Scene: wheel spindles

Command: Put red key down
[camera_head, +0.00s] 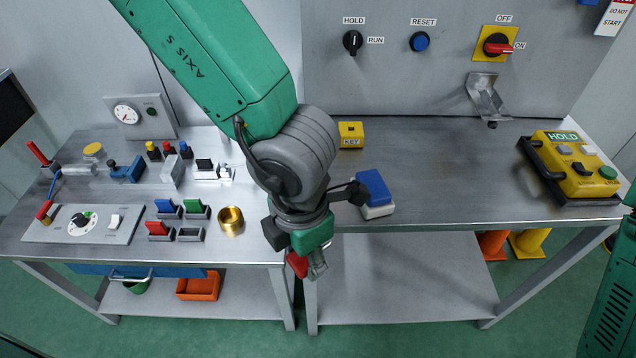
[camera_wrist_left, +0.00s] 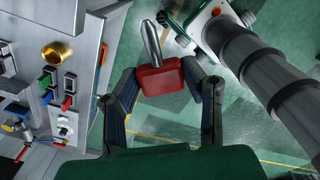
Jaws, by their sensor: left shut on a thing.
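My left gripper (camera_head: 306,258) is shut on the red key, whose red head (camera_head: 297,264) shows below the wrist at the front edge of the tables. In the left wrist view the gripper (camera_wrist_left: 164,84) has its fingers on both sides of the red head (camera_wrist_left: 160,77), and the grey metal shaft (camera_wrist_left: 152,40) points away from it. The key is held in the air, touching no table. On the left table is a group of small dark holders with blue, green and red pieces; one holder (camera_head: 190,234) looks empty. My right gripper is not seen.
A brass ring (camera_head: 231,221) stands near the left table's front edge. A yellow KEY block (camera_head: 351,134) and a blue-and-white block (camera_head: 374,190) sit on the right table. A yellow HOLD box (camera_head: 575,165) is far right. The right table's middle is clear.

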